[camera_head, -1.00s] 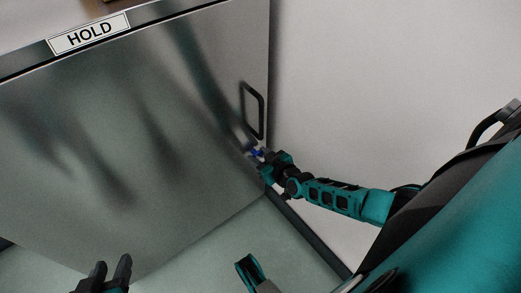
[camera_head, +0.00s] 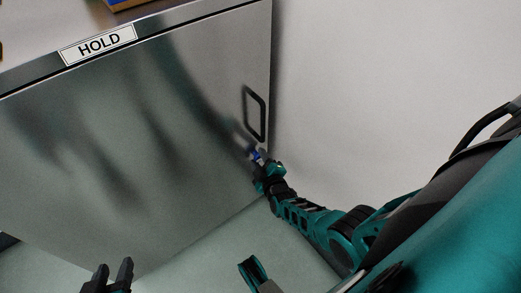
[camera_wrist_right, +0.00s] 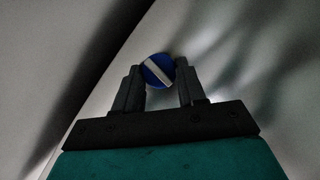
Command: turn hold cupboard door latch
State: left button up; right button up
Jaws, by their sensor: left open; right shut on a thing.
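The HOLD cupboard door (camera_head: 130,150) is a shiny metal panel and stands closed. Its blue round latch (camera_head: 255,155) sits low near the door's right edge, below the black handle (camera_head: 255,113). In the right wrist view the latch (camera_wrist_right: 157,71) shows a white bar slanting down to the right. My right gripper (camera_head: 260,164) is at the latch; in the wrist view its fingers (camera_wrist_right: 158,80) are on both sides of the latch, shut on it. My left gripper (camera_head: 115,272) is open and empty at the bottom left, away from the door.
A HOLD label (camera_head: 98,44) is on the cupboard's top edge, with a blue and orange object (camera_head: 122,4) on top, partly cut off. A plain pale wall (camera_head: 390,80) stands right of the cupboard. The floor (camera_head: 190,245) in front is clear.

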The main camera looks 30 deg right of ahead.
jog(key=shift+a+n, duration=0.1)
jog(key=shift+n, duration=0.2)
pick_arm(q)
jog(key=shift+w+d+r, duration=0.1)
jog(key=shift+d, duration=0.05)
dwell(0.3)
pick_arm(e)
jog(key=o, duration=1)
jog(key=shift+s, duration=0.15)
